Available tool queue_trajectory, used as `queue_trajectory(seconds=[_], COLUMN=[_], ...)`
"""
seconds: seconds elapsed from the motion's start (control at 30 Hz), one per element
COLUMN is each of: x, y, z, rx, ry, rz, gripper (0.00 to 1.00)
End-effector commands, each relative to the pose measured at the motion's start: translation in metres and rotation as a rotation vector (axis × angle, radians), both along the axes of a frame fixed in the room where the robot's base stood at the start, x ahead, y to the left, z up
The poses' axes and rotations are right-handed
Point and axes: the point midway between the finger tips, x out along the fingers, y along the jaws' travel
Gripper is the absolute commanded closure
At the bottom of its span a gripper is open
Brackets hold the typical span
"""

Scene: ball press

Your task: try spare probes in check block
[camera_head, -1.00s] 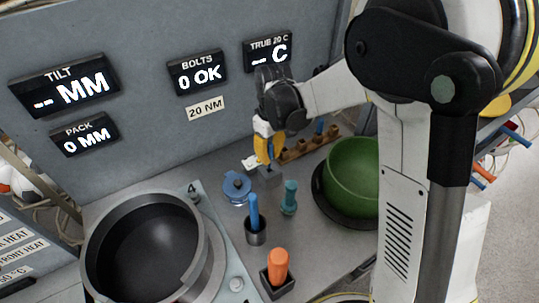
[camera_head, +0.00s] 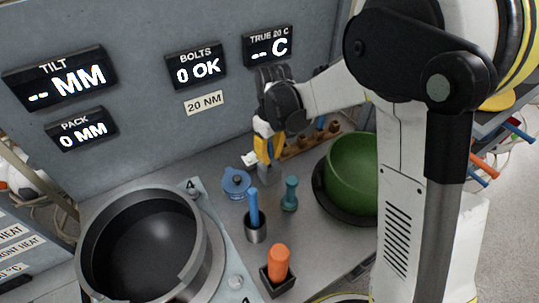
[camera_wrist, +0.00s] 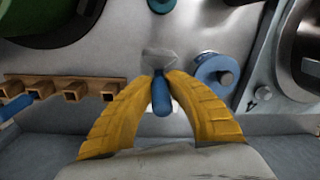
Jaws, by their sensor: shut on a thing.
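My gripper (camera_head: 268,160) is at the back of the bench, below the "TRUE 20 C" display (camera_head: 268,46), which reads "-- C". In the wrist view its yellow fingers (camera_wrist: 161,82) are shut on a blue probe (camera_wrist: 161,98). The grey check block (camera_wrist: 160,60) lies just at the probe's far end, and it also shows below the fingers in the head view (camera_head: 267,176). I cannot tell how deep the probe sits in it. A brown rack (camera_wrist: 72,88) with square sockets is beside the gripper; another blue probe (camera_wrist: 14,107) is at its far left in the wrist view.
A blue lidded pot (camera_head: 236,183), a teal tool (camera_head: 290,193), a blue-handled tool in a cup (camera_head: 254,212) and an orange-handled tool (camera_head: 279,262) stand in front. A green bowl (camera_head: 352,172) is to the right, a large dark pan (camera_head: 95,235) to the left.

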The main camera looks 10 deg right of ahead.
Motion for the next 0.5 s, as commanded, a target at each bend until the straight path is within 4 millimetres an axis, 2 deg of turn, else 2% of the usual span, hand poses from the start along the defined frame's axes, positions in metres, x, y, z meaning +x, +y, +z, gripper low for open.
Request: queue_trajectory(seconds=[0.17,0.5], x=[0.0000,0.0001], y=[0.0000,0.0001], z=[-0.0083,-0.0082], rx=[0.000,0.000], ry=[0.000,0.000], rz=[0.000,0.000], gripper=[1.00,1.00])
